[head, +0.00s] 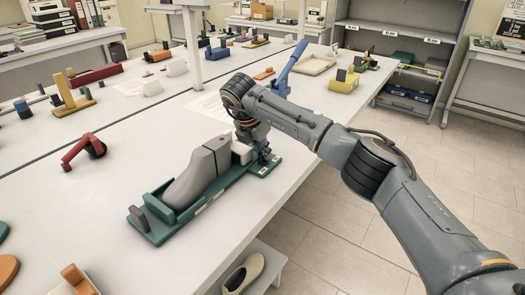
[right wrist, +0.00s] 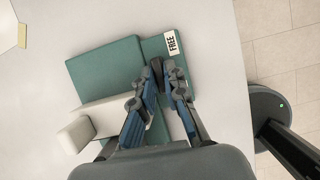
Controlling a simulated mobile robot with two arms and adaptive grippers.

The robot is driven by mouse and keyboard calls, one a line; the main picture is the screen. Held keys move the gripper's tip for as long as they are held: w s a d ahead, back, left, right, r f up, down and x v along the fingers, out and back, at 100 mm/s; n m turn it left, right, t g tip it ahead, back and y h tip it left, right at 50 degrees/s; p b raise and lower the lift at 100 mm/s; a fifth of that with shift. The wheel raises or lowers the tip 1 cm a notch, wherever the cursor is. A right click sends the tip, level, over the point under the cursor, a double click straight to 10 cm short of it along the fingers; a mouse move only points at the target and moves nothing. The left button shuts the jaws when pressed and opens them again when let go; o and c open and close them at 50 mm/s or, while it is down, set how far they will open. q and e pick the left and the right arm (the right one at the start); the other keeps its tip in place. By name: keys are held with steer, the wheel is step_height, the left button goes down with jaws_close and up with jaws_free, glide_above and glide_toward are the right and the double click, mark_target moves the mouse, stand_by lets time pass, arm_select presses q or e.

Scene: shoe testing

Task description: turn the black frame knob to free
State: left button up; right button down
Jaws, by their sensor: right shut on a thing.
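A green frame (head: 160,236) lies on the white table and holds a grey shoe last (head: 192,182). My right gripper (head: 264,160) is at the far right end of the frame, pointing down. In the right wrist view my right gripper (right wrist: 158,84) is shut on the black frame knob (right wrist: 157,66), of which only a small dark part shows between the fingertips. In the head view the knob is hidden by my gripper. My left gripper is not in view.
A whitish block (right wrist: 76,134) is beside the gripper on the frame. A red tool (head: 82,151), a yellow stand (head: 70,98) and a blue device (head: 290,66) are elsewhere on the table. The table's front edge runs close to the frame. Bare tabletop lies left of it.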

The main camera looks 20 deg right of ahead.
mark_target(256, 168)
steer(key=c, duration=1.4)
jaws_free()
steer(key=shift+r, duration=0.1)
steer(key=shift+v, duration=3.95)
steer(key=shift+s, duration=0.1)
